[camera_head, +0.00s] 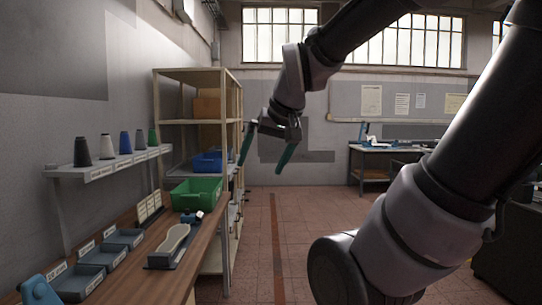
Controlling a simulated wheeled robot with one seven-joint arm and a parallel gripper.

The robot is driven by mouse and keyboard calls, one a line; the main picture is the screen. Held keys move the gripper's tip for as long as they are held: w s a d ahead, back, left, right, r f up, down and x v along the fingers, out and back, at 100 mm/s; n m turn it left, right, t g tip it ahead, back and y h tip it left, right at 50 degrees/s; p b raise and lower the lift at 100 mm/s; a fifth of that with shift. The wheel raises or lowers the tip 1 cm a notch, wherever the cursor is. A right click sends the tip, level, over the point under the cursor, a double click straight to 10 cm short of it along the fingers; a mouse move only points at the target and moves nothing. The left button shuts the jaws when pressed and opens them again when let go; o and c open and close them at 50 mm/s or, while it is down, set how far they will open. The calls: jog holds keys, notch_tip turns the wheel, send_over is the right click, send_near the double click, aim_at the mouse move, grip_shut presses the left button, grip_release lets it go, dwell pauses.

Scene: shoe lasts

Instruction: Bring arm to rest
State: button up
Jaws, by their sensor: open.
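My gripper (267,153) hangs at the end of my raised arm, near the middle of the camera_head view. Its two green fingers are spread apart and point down. Nothing is between them. It appears in front of the shelving unit and the back wall, and it touches nothing that I can see. My arm comes in from the right side and bends over at the top of the view.
A wooden bench (140,285) at the left bears grey trays (124,238), a green bin (196,193) and a pale sole-shaped piece on a dark holder (162,262). Thread cones stand on a wall shelf (110,166). Shelving (228,240) stands behind. The tiled floor (300,217) is clear.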

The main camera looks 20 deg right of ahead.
jog(key=shift+s+d+r+m, duration=0.2)
jog(key=shift+s+r+m, duration=0.2)
jog(key=shift+s, duration=0.45)
jog(key=shift+s+d+r+m, duration=0.15)
jog(key=shift+s+r+m, duration=0.2)
jog(key=shift+s, duration=0.45)
